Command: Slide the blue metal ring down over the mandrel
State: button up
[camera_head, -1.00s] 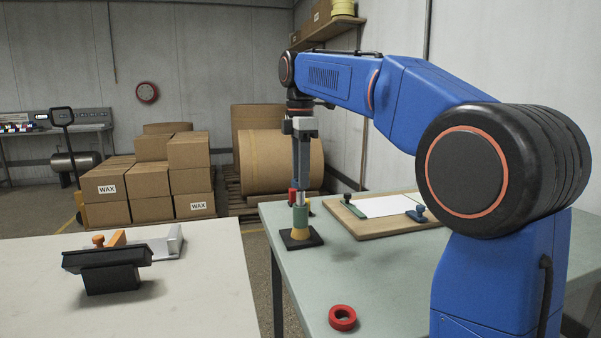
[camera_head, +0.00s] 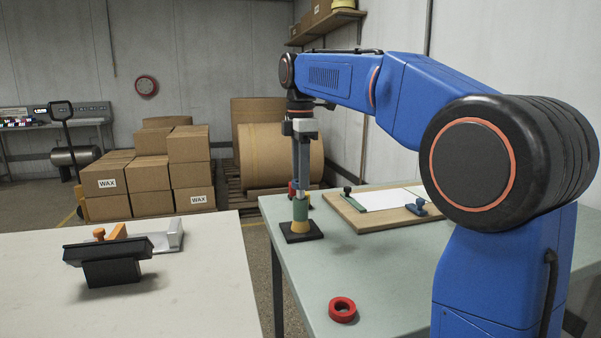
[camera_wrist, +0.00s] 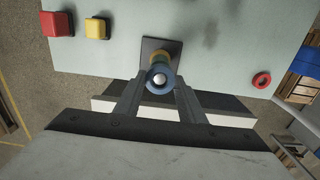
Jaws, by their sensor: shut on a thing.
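The mandrel (camera_head: 301,188) is an upright silver post on a dark square base (camera_head: 299,237) at the left end of the pale green table. A green ring (camera_head: 300,210) sits around it low down, above a yellow ring (camera_head: 300,227). My gripper (camera_head: 302,172) points straight down above the green ring, in line with the post. In the wrist view my gripper (camera_wrist: 158,88) is shut on the blue ring (camera_wrist: 161,69). The mandrel's silver tip (camera_wrist: 160,81) shows inside the ring's hole. How far down the ring sits is hidden by the fingers in the head view.
A board with white paper (camera_head: 385,199) lies right of the mandrel. A red ring (camera_head: 342,310) lies flat at the table's near edge. A separate white table (camera_head: 210,290) is at the left.

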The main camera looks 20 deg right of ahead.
jog(key=shift+f, duration=0.8)
jog(key=o, duration=1.1)
notch_tip(320, 180, up, 12)
